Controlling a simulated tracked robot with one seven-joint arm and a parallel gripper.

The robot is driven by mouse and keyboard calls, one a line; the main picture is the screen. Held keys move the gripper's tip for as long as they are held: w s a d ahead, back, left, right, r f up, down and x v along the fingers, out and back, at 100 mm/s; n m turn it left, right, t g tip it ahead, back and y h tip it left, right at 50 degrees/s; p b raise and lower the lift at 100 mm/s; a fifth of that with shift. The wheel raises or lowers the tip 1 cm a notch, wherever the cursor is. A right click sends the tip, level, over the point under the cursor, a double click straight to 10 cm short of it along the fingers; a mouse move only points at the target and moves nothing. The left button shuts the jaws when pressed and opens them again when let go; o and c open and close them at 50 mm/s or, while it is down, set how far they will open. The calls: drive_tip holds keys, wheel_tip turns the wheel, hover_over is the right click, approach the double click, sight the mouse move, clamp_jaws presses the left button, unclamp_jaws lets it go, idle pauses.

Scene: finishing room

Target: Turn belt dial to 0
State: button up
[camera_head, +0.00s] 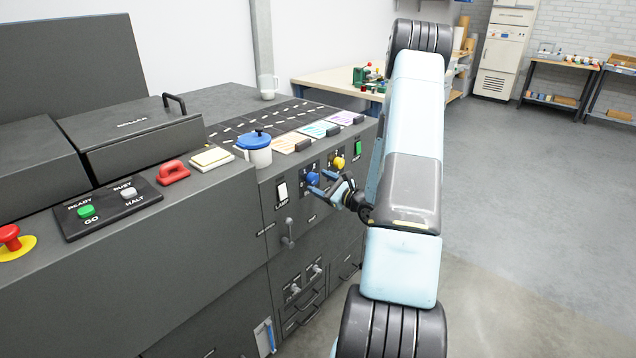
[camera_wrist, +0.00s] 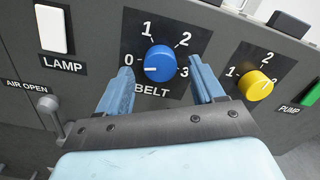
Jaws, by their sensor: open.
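The blue belt dial (camera_wrist: 159,64) is a round knob on the dark machine front, with 0, 1, 2 and 3 printed around it and BELT below. Its white mark points left, towards the 0. It also shows in the head view (camera_head: 313,178), beside my fingertips. My gripper (camera_wrist: 161,68) is open, with one blue finger to the left of the dial and one to the right. Gaps show between the fingers and the knob in the wrist view. My gripper (camera_head: 320,183) reaches the panel from the right in the head view.
A yellow dial (camera_wrist: 255,85) sits close to the right, with a green pump switch (camera_wrist: 312,93) beyond it. A white lamp switch (camera_wrist: 52,29) and the air lever (camera_wrist: 55,117) are to the left. A lidded mug (camera_head: 255,150) stands on the machine top above.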

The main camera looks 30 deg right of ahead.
drive_tip(key=v, duration=1.2)
drive_tip(key=shift+w+a, duration=0.1)
drive_tip(key=s+a+r+n+g+y, duration=0.35)
drive_tip(key=a+r+n+g, duration=0.4)
drive_tip(key=a, duration=0.45)
drive_tip(key=s+a+r+n+g+y, duration=0.2)
drive_tip(key=s+a+r+n+g, duration=0.2)
drive_tip(key=a+r+n+g, duration=0.6)
drive_tip(key=s+a+r+n+t+h, duration=0.3)
drive_tip(key=s+r+n+t+h, duration=0.3)
drive_tip(key=s, duration=0.8)
drive_tip(key=shift+r+n+h, duration=1.85)
drive_tip(key=shift+r+h, duration=1)
drive_tip(key=shift+r, duration=0.15)
drive_tip(key=shift+a, duration=0.1)
drive_tip(key=shift+c, duration=0.4)
